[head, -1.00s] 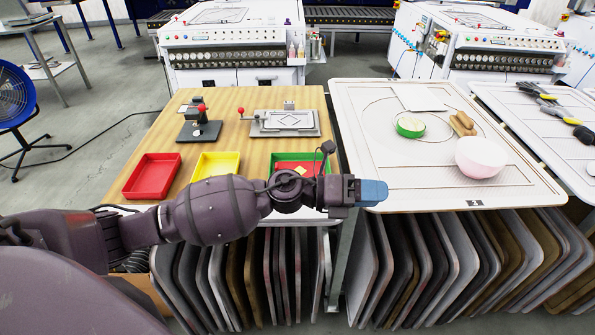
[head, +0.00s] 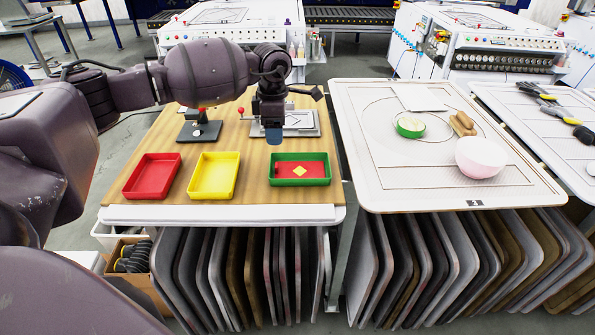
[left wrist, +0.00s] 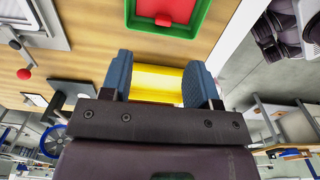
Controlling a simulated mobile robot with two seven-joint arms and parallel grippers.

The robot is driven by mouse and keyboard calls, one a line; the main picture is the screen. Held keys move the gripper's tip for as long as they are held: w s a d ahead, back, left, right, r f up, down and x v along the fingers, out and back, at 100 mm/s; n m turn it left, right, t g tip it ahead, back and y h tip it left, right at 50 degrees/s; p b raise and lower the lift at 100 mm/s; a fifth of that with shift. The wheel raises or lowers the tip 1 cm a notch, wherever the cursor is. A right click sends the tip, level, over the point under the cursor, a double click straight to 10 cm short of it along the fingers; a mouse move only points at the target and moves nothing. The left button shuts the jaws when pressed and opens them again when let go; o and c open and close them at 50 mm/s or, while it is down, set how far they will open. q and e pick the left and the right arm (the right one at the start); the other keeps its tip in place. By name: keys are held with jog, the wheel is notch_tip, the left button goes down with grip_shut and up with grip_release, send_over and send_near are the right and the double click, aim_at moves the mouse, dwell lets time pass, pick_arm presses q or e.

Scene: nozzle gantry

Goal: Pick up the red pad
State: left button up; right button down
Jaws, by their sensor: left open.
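The red pad (head: 315,170) lies flat inside the green tray (head: 301,182), with a yellow diamond on its face. In the left wrist view the pad (left wrist: 172,10) is partly cut off by the top edge, inside the green tray (left wrist: 166,32). My left gripper (head: 274,134) points down, above the table, behind and slightly left of the green tray. Its blue fingers stand apart in the left wrist view (left wrist: 160,82), with nothing held between them. My right gripper is in neither view.
A red tray (head: 153,176) and a yellow tray (head: 214,176) stand left of the green tray. A small press (head: 200,128) and a framed plate fixture (head: 300,122) stand behind. A pink bowl (head: 480,157) is on the right-hand table.

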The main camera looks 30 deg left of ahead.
aim_at(300, 168)
pick_arm(q)
jog(key=f, duration=1)
jog(key=shift+s+d+f, duration=0.1)
jog(key=shift+d+f, duration=0.05)
jog(key=shift+d, duration=0.1)
grip_shut()
